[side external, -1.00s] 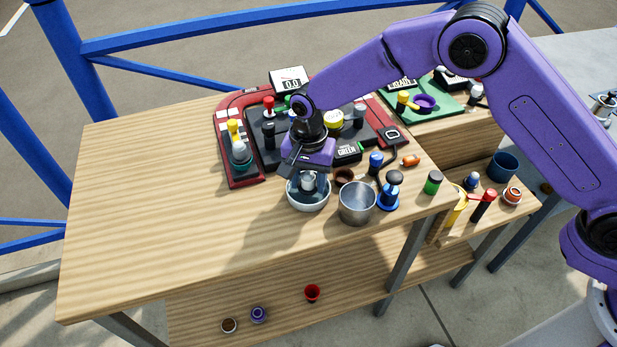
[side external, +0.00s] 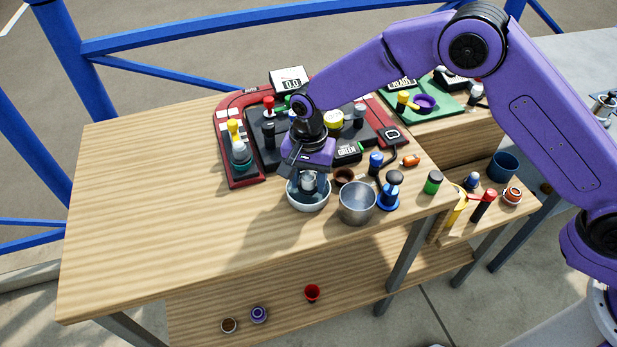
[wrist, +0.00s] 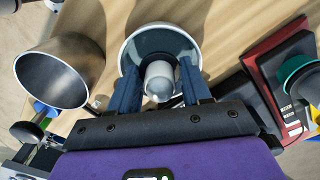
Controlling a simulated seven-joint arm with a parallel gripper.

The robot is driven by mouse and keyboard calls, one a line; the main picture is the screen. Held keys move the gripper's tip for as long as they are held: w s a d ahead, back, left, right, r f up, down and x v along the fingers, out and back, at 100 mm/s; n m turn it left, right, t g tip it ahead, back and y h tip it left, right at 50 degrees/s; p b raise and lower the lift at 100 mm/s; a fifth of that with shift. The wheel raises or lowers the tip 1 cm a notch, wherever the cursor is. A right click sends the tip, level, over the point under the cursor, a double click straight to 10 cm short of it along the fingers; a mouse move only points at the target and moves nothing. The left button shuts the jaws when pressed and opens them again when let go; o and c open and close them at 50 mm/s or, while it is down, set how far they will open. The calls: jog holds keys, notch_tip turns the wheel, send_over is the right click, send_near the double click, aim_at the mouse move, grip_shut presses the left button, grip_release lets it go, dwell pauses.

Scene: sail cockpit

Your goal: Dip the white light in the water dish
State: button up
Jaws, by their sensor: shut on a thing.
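My gripper (side external: 308,181) points down over the water dish (side external: 308,204), a white-rimmed round bowl near the front of the wooden table. In the wrist view my gripper (wrist: 160,88) is shut on the white light (wrist: 159,78), a pale, round-topped piece between the two dark blue fingers. The light also shows in the side view (side external: 308,181), within the dish's outline. In the wrist view the water dish (wrist: 128,50) lies behind the light and fingertips. The light's lower end is hidden, so I cannot tell whether it touches the water.
A metal cup (side external: 357,204) stands just right of the dish, with a blue-and-black knobbed piece (side external: 391,191) beyond it. The red-edged panel (side external: 243,178) with several coloured levers lies behind. The table's left side (side external: 150,200) is clear.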

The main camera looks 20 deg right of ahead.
jog(key=shift+r, duration=4.5)
